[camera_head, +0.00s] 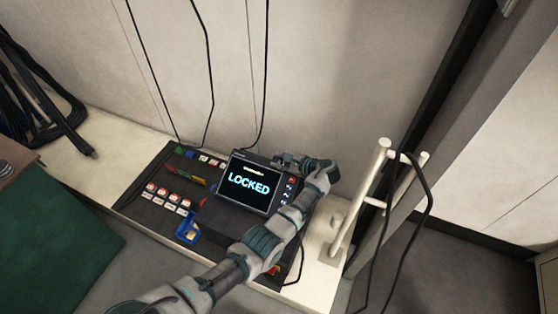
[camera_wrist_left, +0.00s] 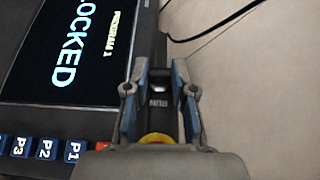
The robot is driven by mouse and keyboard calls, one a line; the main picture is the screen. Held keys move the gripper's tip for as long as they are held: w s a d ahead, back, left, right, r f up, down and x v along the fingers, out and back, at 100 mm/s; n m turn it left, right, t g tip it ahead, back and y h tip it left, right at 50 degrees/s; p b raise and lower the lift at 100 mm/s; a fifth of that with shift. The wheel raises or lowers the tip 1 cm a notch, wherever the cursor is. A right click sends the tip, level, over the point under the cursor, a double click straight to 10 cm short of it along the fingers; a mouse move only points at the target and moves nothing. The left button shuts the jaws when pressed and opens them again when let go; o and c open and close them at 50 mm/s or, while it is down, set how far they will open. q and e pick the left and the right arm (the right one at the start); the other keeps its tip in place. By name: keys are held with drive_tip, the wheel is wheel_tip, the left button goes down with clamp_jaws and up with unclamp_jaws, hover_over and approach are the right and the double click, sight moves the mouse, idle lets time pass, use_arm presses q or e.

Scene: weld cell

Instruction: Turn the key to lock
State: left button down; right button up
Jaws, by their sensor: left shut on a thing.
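A control panel's screen (camera_head: 248,184) reads "LOCKED" in the head view. In the left wrist view the screen (camera_wrist_left: 75,45) shows "LOCKED" and "PROGRAM 1", turned sideways. My left gripper (camera_head: 284,160) is at the panel's upper right edge, beside the screen. In the left wrist view my left gripper (camera_wrist_left: 160,85) is shut on the key (camera_wrist_left: 161,88), a small dark piece between the fingers. Most of the key is hidden by the fingers. A "RUN" label shows between them. My right gripper is not in view.
The dark console (camera_head: 150,205) has labelled switches and a blue holder (camera_head: 188,231) on its left half. A pale pipe frame (camera_head: 365,200) with a hanging cable stands right of my arm. P1 to P3 buttons (camera_wrist_left: 46,149) and a yellow ring (camera_wrist_left: 157,138) lie near the gripper.

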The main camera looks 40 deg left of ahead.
use_arm(q)
drive_tip(key=c, duration=1.2)
unclamp_jaws()
drive_tip(key=shift+a+r, duration=0.1)
drive_tip(key=shift+a, duration=0.1)
drive_tip(key=shift+o, duration=1.2)
drive_tip(key=shift+s, duration=0.1)
drive_tip(key=shift+d, duration=0.3)
drive_tip(key=v, duration=0.6)
drive_tip(key=shift+d+r, duration=0.3)
drive_tip(key=shift+r, duration=0.05)
